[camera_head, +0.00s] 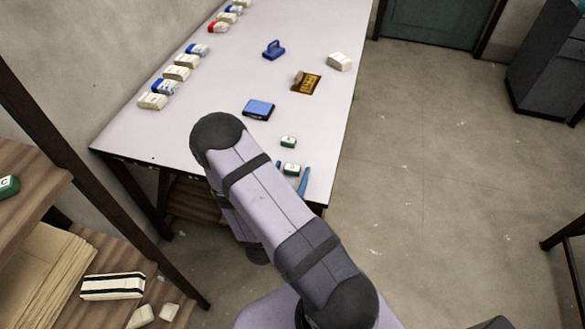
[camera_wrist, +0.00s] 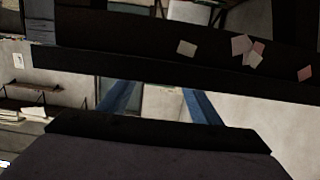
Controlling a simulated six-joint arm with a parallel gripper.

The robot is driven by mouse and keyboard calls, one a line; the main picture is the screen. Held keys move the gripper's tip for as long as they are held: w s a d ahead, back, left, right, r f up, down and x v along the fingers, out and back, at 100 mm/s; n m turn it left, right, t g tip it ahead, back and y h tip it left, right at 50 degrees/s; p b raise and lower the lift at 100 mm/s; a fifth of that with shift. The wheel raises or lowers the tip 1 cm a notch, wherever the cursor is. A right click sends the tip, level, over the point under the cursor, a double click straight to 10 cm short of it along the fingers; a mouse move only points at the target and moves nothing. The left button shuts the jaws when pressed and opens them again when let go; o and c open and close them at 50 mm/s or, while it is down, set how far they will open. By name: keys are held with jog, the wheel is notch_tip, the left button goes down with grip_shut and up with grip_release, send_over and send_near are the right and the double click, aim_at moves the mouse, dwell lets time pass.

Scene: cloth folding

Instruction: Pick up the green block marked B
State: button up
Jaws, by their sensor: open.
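A small green block with a white label (camera_head: 291,169) lies near the table's front edge in the head view. Its letter is too small to read surely. A similar green block (camera_head: 288,142) lies a little farther back, and its letter is also hard to read. My gripper (camera_head: 292,166) has its two blue fingers apart, one on each side of the nearer block in the picture. I cannot tell its height relative to the block. The wrist view shows both blue fingers (camera_wrist: 160,92) spread with nothing held, and no green block there.
A third green block, seemingly marked C (camera_head: 8,187), lies on the wooden shelf at left. The white table (camera_head: 235,85) bears a blue box (camera_head: 258,109), a brown-yellow item (camera_head: 306,83), a blue-handled item (camera_head: 273,50), a pale block (camera_head: 339,61) and a row of several blocks (camera_head: 176,73).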

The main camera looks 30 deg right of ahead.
jog(key=c, duration=1.1)
jog(key=shift+r+p, duration=1)
jog(key=shift+r, duration=4)
